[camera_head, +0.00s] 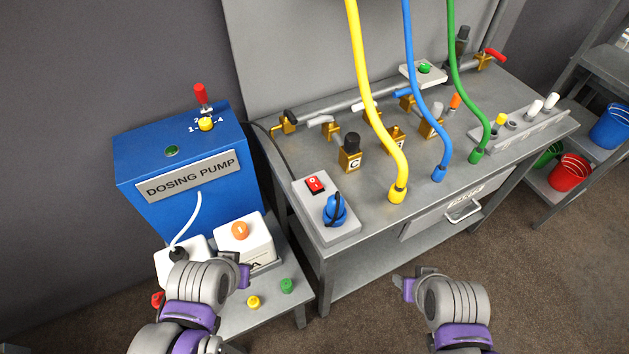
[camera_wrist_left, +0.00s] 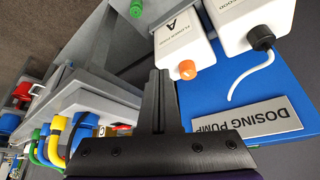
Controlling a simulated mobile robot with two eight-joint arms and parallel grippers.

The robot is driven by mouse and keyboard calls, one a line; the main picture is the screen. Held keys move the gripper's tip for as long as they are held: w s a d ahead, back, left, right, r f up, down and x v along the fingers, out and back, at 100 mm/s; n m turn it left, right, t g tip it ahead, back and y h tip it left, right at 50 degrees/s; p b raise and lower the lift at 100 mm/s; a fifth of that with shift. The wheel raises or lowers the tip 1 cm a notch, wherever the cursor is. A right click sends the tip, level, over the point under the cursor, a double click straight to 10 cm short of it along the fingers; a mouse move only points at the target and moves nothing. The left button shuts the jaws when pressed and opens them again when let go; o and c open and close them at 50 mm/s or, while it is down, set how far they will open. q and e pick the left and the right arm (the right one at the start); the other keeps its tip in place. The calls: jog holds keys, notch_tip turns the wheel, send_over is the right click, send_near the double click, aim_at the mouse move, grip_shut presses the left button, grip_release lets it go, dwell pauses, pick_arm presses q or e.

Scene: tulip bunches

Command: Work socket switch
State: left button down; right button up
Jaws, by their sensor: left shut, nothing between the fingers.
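The socket switch (camera_head: 315,184) is a small red rocker with a white mark. It sits on a grey socket box (camera_head: 345,234) at the front left corner of the grey bench. A blue plug (camera_head: 334,211) with a dark cable is in the same box, just in front of the switch. My left gripper (camera_head: 240,270) is low and to the left of the box, apart from the switch. In the left wrist view its black fingers (camera_wrist_left: 158,95) are together and empty.
A blue dosing pump (camera_head: 150,150) stands left of the bench. White canisters with an orange cap (camera_head: 239,230) and a black cap are below it, near my left gripper. Yellow (camera_head: 372,100), blue (camera_head: 415,85) and green (camera_head: 455,70) hoses hang down to the bench.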

dwell(0.3)
pick_arm(q)
jog(key=w+d+r+n+h+b, duration=0.1)
jog(key=w+d+r+n, duration=0.1)
jog(key=w, duration=0.6)
jog(key=w+d+r+n+h+b, duration=0.1)
jog(key=w+d+r+n+h, duration=0.1)
jog(key=w+d+r, duration=0.3)
jog(key=w+d+r+n+h+b, duration=0.1)
jog(key=w+d+r+n, duration=0.2)
jog(key=w, duration=1)
jog(key=shift+w+d+r, duration=0.15)
jog(key=shift+d+r, duration=0.5)
jog(key=shift+d, duration=0.1)
jog(key=shift+f, duration=0.15)
jog(key=b, duration=0.6)
send_over(314, 187)
jog(key=f, duration=0.7)
jog(key=shift+w+a, duration=0.25)
jog(key=shift+w, duration=0.15)
jog(key=shift+s+d+f, duration=0.15)
jog(key=shift+s+f, duration=0.05)
jog(key=shift+f, duration=0.25)
jog(key=shift+f, duration=0.15)
jog(key=shift+s+d+f, duration=0.1)
jog(key=shift+f, duration=0.15)
